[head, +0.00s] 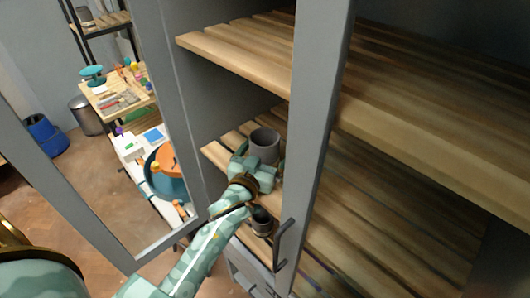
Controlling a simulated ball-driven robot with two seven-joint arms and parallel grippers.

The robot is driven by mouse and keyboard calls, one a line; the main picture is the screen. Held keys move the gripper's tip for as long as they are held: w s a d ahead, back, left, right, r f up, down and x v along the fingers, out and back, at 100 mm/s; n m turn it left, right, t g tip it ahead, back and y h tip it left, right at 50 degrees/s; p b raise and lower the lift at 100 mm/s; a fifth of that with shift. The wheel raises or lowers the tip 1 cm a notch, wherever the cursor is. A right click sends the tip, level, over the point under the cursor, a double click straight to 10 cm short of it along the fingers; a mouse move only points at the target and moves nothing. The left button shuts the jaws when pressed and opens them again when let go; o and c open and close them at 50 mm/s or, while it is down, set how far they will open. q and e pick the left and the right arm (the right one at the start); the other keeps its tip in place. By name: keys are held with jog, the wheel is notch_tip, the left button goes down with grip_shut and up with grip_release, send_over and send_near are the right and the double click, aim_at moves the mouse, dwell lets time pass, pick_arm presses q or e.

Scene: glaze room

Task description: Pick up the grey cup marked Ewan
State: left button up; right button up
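A grey cup (264,146) stands upright at the front of a slatted shelf inside the cabinet. Its open mouth faces up, and no name is readable on it. My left gripper (260,163) is at this cup, with a finger on each side of its lower part. The gripper hides the cup's base, so I cannot tell whether the fingers press on it or whether it is off the shelf. A second, smaller dark grey cup (261,222) stands lower, beyond my forearm. My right gripper is not in view.
A grey cabinet post with a handle (287,245) stands just right of my gripper. An upper slatted shelf (240,62) is above it. An open glazed door frame (170,110) is on the left. Behind it are a cluttered worktable (117,104) and a blue bucket (44,134).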

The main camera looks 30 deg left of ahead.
pick_arm(q)
jog(key=shift+s, duration=0.1)
jog(key=c, duration=1.2)
jog(key=shift+r, duration=0.1)
